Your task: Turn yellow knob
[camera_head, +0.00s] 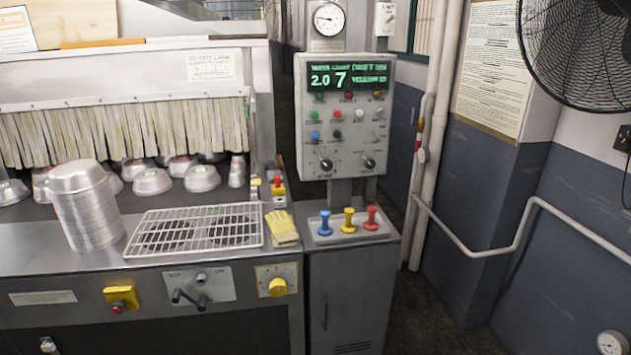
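A round yellow knob (278,287) sits on a pale square dial plate (263,271) at the right end of the machine's front panel. Its pointer direction is too small to tell. A yellow-topped handle (348,220) stands between a blue one (325,223) and a red one (371,218) on the cabinet to the right. My gripper does not show in this view.
A wire rack (195,228), a stack of metal pans (88,205) and a yellow glove (282,226) lie on the counter above the panel. A lever (190,298) and a yellow box with a red button (121,298) are left of the knob. A control box (345,115) stands behind.

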